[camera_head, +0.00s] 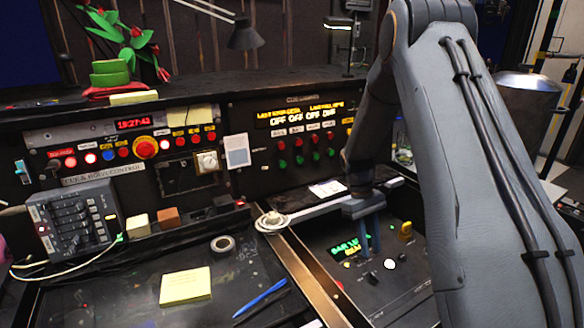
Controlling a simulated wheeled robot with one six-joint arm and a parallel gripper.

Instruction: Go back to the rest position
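My gripper (368,250) points down over the lower right console panel (400,300). Its two blue fingers show a narrow gap between them, and nothing is seen held there. Whether the fingertips touch the panel I cannot tell. My arm fills the right side of the view. The upright cue panel (290,140) behind it bears red and green buttons under orange lit text. The left control panel (120,145) has a large red button (145,148).
A desk lamp (245,35) and a red-green plant (122,40) stand on top. A grey slider box (75,215), tape roll (222,243), yellow notes (185,286) and blue pen (262,297) lie left. A metal drum (520,100) stands behind my arm.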

